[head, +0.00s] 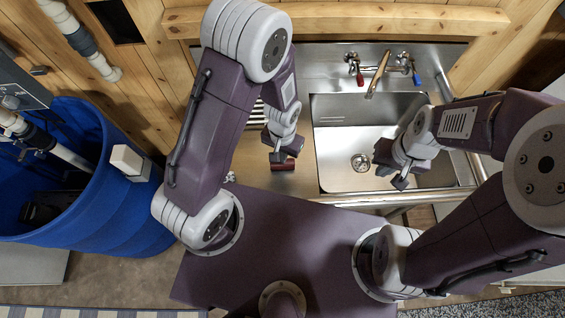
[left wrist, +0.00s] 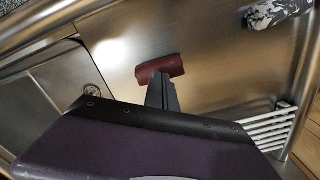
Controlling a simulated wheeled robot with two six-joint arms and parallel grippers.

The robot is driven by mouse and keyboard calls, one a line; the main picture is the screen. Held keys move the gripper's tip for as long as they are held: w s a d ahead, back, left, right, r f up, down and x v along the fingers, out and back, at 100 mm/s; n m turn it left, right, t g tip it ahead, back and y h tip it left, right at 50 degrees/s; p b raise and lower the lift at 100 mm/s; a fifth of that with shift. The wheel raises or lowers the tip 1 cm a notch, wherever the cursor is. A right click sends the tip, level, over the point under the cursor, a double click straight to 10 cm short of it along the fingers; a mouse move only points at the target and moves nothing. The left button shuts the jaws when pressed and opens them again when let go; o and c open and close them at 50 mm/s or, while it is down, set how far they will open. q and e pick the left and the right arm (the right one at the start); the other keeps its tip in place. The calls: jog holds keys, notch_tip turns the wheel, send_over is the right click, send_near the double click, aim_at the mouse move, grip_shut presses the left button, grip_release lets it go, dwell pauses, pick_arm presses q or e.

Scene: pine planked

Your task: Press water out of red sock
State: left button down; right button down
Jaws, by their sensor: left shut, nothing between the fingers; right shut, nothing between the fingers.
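The red sock (head: 284,165), dark red and folded or rolled into a short bundle, lies on the steel drainboard left of the sink basin. It also shows in the left wrist view (left wrist: 160,67). My left gripper (head: 278,156) is shut, pointing down with its fingertips at the sock. In the left wrist view the closed fingertips (left wrist: 158,78) overlap the sock's near edge; nothing is held between them. Whether they press on it is hard to tell. My right gripper (head: 401,182) is shut and empty above the right part of the basin.
The steel sink basin (head: 340,150) has a drain (head: 361,162) and a tap (head: 378,74) with red and blue handles behind it. A white rack (left wrist: 270,127) and a patterned cloth (left wrist: 277,11) are near the drainboard's edges. A blue barrel (head: 120,215) stands at left.

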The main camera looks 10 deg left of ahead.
pick_arm(q)
jog(key=shift+f, duration=0.35)
jog(key=shift+r, duration=0.2)
jog(key=shift+f, duration=0.15)
jog(key=shift+s+f, duration=0.1)
jog(key=shift+s, duration=0.05)
dwell(0.6)
jog(key=shift+p, duration=0.35)
dwell(0.6)
dwell(0.4)
dwell(0.4)
dwell(0.5)
jog(key=shift+r+p, duration=0.2)
jog(key=shift+p, duration=0.2)
dwell(0.4)
